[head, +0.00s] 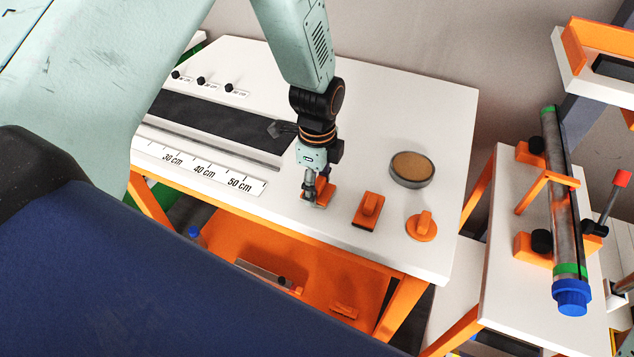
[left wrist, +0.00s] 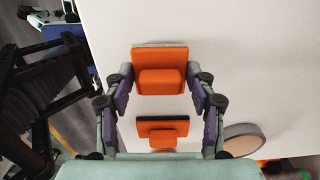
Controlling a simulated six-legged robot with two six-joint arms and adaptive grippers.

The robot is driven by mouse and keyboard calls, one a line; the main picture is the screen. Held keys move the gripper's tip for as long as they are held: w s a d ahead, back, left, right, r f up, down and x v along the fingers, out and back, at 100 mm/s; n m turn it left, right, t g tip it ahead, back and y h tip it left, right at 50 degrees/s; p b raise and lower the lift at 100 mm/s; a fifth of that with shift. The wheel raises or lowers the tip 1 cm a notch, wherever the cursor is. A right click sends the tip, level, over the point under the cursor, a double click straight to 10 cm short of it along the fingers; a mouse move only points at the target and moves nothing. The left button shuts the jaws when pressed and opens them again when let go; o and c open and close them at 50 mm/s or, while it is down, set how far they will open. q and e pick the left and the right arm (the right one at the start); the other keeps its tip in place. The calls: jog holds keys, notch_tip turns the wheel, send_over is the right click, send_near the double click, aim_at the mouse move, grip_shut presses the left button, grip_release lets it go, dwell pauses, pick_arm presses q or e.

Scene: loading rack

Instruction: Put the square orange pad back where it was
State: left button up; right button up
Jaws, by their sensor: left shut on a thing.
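My left gripper (head: 316,200) is shut on the square orange pad (head: 326,191), gripping its raised block. In the left wrist view the pad (left wrist: 160,58) sits between the two fingers (left wrist: 161,94). It is at or just above the white table top (head: 300,213); I cannot tell whether it touches. A second orange pad with a raised grip (head: 367,211) stands to its right on the table, and it also shows in the left wrist view (left wrist: 162,127). A round orange pad (head: 421,227) lies further right. My right gripper is not in view.
A round tan-topped disc (head: 411,168) lies behind the pads. A ruler strip (head: 205,173) and a dark mat (head: 205,125) lie to the left. An orange shelf (head: 300,255) is below.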

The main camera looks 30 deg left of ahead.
aim_at(317, 180)
pick_arm(q)
jog(key=shift+w+a+f, duration=0.15)
jog(key=shift+w+f, duration=0.05)
jog(key=shift+w, duration=0.05)
jog(key=o, duration=1)
jog(key=shift+s+d+r, duration=0.2)
jog(key=shift+s+r, duration=0.05)
jog(key=shift+s, duration=0.05)
jog(key=shift+w+a+f, duration=0.1)
jog(key=shift+w+a, duration=0.1)
jog(key=shift+w, duration=0.05)
jog(key=shift+s+d+r, duration=0.1)
jog(key=shift+r, duration=2.95)
jog(key=shift+s+r, duration=0.1)
jog(key=shift+r, duration=2.9)
